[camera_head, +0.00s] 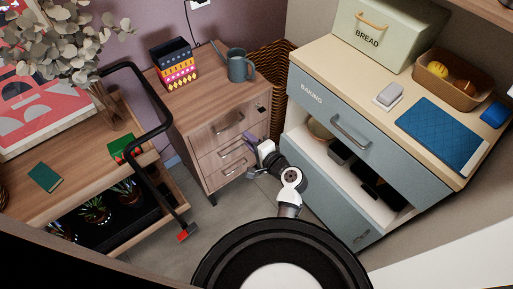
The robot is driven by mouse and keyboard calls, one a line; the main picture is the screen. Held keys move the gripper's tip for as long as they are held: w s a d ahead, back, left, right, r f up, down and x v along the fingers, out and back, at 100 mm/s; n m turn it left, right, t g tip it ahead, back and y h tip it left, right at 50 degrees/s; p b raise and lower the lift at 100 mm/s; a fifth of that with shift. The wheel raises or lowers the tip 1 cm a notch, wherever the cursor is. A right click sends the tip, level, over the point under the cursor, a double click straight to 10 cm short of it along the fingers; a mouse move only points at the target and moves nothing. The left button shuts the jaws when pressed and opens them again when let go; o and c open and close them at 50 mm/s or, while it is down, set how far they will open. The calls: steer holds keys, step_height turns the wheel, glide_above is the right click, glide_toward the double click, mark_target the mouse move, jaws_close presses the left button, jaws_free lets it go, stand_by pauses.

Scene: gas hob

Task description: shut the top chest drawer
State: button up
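The wooden chest (196,107) stands against the purple wall in the middle of the camera_head view, with three drawers facing the front. Its top drawer (215,135) has a metal bar handle (230,124). I see no clear gap around this drawer; whether it stands slightly out is hard to tell. My gripper (248,141) is at the chest's right front, with a purple part at its tip, in front of the drawer fronts and below the top handle. Its fingers are too small to read, and contact with the chest cannot be told. It hides part of the lower drawers' right side.
A wicker basket (275,70) fills the corner behind. A watering can (238,66) and a patterned box (177,65) stand on the chest. A wooden shelf unit (75,185) stands at left.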

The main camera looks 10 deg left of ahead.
steer(key=v, duration=0.3)
steer(key=shift+s+d+r, duration=0.1)
steer(key=shift+s+d, duration=0.15)
steer(key=shift+d, duration=0.05)
